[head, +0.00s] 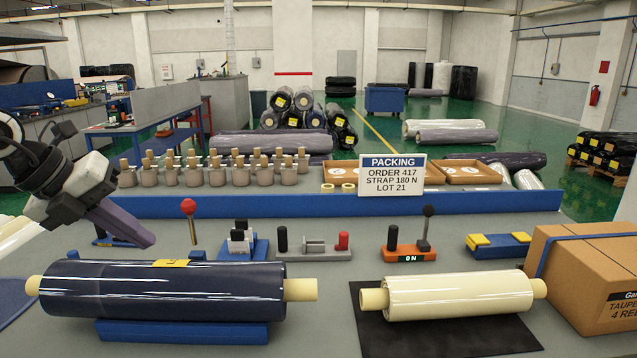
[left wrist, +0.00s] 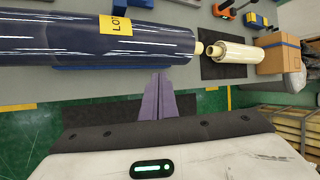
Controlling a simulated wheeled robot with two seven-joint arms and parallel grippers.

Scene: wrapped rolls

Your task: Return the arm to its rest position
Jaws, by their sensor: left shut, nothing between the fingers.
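My left gripper (head: 128,228) comes in from the left in the head view, over the grey bench behind the left end of the dark blue wrapped roll (head: 165,288). Its purple fingers are together with nothing between them, and they touch nothing that I can see. The fingers also show in the left wrist view (left wrist: 158,95), beside the bench edge and the dark roll. The dark roll lies on a blue cradle (head: 180,332). A cream wrapped roll (head: 460,294) lies on a black mat (head: 380,340). My right gripper is not in view.
A cardboard box (head: 570,270) stands at the right of the bench. A red-knobbed lever (head: 190,215), small bench tools and a PACKING sign (head: 392,175) stand behind the rolls. A blue ledge (head: 300,206) crosses the back. The grey bench between the rolls is clear.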

